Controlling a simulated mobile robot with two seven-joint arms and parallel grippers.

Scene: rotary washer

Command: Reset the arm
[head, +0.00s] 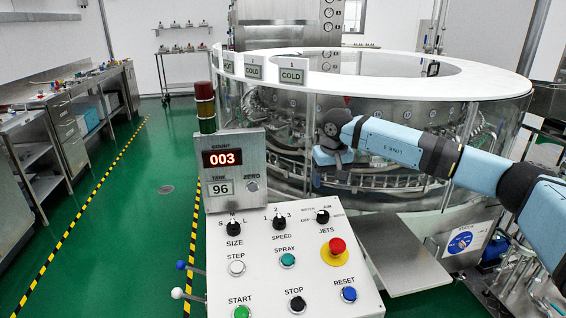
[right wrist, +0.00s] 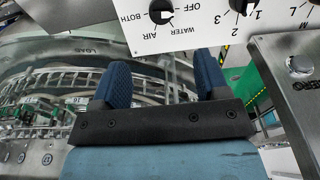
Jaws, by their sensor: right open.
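My right arm, light blue with dark joints, reaches in from the right in the head view. Its right gripper (head: 325,156) hangs in front of the clear wall of the rotary washer (head: 420,113), to the upper right of the control panel (head: 260,240). In the right wrist view the right gripper (right wrist: 160,70) shows two blue ridged fingers spread apart, with nothing between them. The panel's edge and mode knob (right wrist: 162,11) lie beyond the fingers. In the head view the fingers are hard to make out. My left gripper is not in view.
The panel carries START, STOP and RESET buttons (head: 349,294), a red emergency button (head: 337,246) and a display reading 003 (head: 222,158). A metal plate (head: 410,255) juts out below the washer. A steel bench (head: 60,110) stands left; the green floor between is clear.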

